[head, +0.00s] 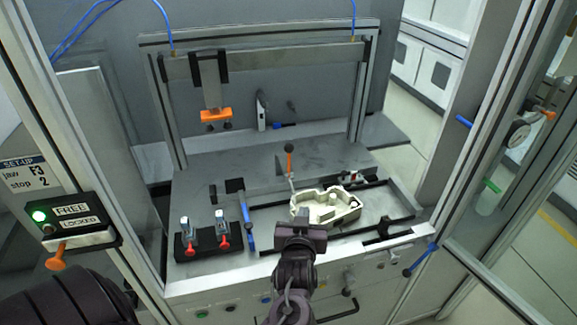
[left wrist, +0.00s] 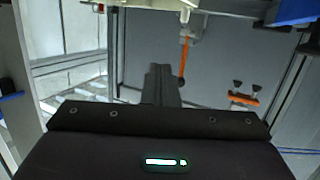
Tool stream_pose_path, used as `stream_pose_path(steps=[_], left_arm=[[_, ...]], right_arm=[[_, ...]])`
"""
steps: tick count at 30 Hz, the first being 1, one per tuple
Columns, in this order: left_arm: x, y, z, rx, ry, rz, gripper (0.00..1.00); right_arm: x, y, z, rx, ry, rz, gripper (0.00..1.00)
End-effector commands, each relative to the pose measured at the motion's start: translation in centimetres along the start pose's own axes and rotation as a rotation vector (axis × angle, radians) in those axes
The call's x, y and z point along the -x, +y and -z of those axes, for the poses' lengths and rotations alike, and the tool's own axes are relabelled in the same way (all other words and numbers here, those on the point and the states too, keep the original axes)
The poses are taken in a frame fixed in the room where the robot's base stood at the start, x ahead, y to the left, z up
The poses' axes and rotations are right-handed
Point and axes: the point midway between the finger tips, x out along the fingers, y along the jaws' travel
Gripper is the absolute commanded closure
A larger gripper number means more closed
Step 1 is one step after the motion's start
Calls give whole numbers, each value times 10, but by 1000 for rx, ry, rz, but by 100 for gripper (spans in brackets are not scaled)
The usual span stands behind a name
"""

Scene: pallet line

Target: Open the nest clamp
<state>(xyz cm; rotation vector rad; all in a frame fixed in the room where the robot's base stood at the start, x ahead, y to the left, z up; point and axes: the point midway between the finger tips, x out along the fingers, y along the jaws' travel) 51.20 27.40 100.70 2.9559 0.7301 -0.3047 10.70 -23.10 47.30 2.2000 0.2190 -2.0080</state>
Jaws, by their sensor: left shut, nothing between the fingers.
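The nest clamp's lever (head: 290,163) stands close to upright, with an orange grip and a black ball on top. It is at the left end of the nest, beside a pale cast part (head: 328,206) seated there. In the left wrist view, which looks upside down, the orange lever (left wrist: 184,58) hangs just right of the fingers. My left gripper (head: 300,232) is in front of the nest, below the lever and apart from it. Its fingers (left wrist: 160,84) are shut and empty; in the head view its body mostly hides them. My right gripper is not in view.
A black block with two red-handled clamps (head: 203,241) sits left of the nest, beside a blue-handled tool (head: 247,222). A gantry (head: 265,62) with an orange pad (head: 216,115) spans the back. A panel with a lit green lamp (head: 72,221) is at left. Posts flank the station.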

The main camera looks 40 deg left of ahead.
Motion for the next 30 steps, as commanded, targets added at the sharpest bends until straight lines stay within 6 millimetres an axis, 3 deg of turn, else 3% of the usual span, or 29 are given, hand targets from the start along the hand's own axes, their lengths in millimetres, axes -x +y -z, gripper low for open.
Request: stream_pose_path(steps=[3,11,30], left_arm=[[-4,-12,18,1,130,109,100],[-8,-22,34,-14,221,186,100],[-121,-44,60,-14,216,184,100]], right_arm=[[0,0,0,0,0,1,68],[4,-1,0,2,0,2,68],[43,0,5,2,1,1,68]])
